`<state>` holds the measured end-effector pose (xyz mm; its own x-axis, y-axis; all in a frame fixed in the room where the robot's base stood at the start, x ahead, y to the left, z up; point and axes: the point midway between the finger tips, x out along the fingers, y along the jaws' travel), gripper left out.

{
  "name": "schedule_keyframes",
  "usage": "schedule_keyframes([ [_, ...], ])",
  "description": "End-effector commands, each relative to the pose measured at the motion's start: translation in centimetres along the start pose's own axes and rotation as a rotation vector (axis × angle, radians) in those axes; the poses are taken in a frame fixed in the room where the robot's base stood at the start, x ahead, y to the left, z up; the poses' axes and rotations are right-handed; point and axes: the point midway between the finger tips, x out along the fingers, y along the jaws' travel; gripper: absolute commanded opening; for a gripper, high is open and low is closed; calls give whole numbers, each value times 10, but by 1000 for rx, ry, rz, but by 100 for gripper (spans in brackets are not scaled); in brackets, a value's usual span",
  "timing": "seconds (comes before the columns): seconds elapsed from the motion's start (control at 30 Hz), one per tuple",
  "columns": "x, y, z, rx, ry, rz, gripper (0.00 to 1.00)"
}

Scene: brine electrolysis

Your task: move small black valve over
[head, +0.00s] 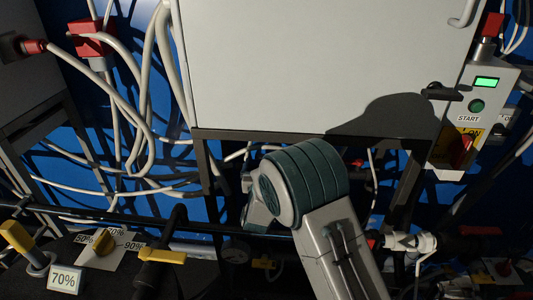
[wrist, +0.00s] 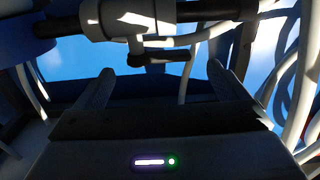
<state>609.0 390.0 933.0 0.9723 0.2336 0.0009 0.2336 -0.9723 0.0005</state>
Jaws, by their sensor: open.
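A small black valve handle (wrist: 160,57) shows in the wrist view, sticking out sideways below a white pipe fitting (wrist: 128,17) on a dark horizontal pipe. My gripper (wrist: 158,78) is open and empty, its two fingers apart at left and right. The handle lies beyond the fingertips, between them in the picture. I cannot tell how far away it is, and I see no contact. In the head view my arm covers the gripper and the valve's surroundings, so I cannot make out this handle there.
A large grey cabinet (head: 320,60) stands above my arm. A START control box (head: 474,120) is at right. White hoses (head: 140,130) crowd the left.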

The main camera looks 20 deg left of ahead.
Motion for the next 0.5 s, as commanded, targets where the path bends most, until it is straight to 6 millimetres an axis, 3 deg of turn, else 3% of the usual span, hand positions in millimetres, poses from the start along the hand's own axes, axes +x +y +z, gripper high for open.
schedule_keyframes([
  [0.5, 64, 0, -1, 1, 0, 1, 94],
])
